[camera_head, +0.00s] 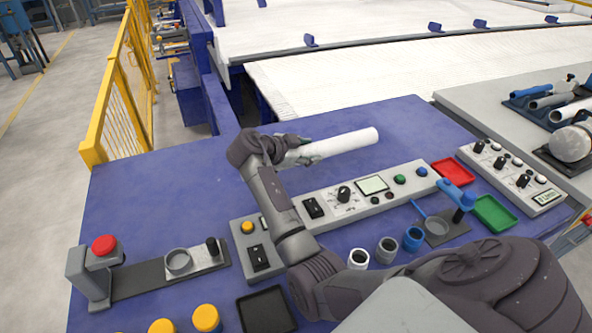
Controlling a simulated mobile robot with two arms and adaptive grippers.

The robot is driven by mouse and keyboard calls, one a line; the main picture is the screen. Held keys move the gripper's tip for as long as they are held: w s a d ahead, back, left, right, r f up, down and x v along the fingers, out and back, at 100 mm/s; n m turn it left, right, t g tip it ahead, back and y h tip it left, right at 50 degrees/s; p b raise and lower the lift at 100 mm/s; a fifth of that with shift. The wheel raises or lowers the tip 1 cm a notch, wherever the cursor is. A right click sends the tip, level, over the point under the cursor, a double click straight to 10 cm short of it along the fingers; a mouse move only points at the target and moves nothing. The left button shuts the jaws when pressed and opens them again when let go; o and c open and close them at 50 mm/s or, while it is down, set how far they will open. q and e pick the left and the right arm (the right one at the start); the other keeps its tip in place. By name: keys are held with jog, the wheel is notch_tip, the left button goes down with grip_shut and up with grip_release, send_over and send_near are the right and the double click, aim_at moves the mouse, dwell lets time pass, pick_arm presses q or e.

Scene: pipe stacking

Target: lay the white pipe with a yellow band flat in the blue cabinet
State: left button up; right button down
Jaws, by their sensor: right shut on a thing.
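The white pipe (347,143) is held nearly level over the blue tabletop (200,185). No yellow band shows on its visible part; its left end is hidden by the gripper. My right gripper (308,151) is shut on the pipe near its left end, and the free end points right, slightly toward the far side. I cannot make out a blue cabinet for sure in this view. My left gripper is not in view.
A grey control panel (335,207) lies below the pipe. A red-button stand (90,270), a red tray (453,171), a green tray (494,213) and small cups (387,250) stand around. A yellow fence (122,95) is at left. The far tabletop is clear.

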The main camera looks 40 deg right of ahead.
jog(key=a+f, duration=0.1)
jog(key=a, duration=0.2)
jog(key=w+a+f, duration=0.1)
jog(key=shift+a+f, duration=0.15)
jog(key=shift+f, duration=0.15)
jog(key=shift+a+f, duration=0.15)
jog(key=shift+a, duration=0.05)
jog(key=shift+f+p, duration=0.35)
notch_tip(320, 180, down, 3)
jog(key=shift+f, duration=0.2)
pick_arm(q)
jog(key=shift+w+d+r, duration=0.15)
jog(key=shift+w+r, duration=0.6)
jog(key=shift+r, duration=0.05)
pick_arm(e)
jog(key=shift+c, duration=2.2)
grip_release()
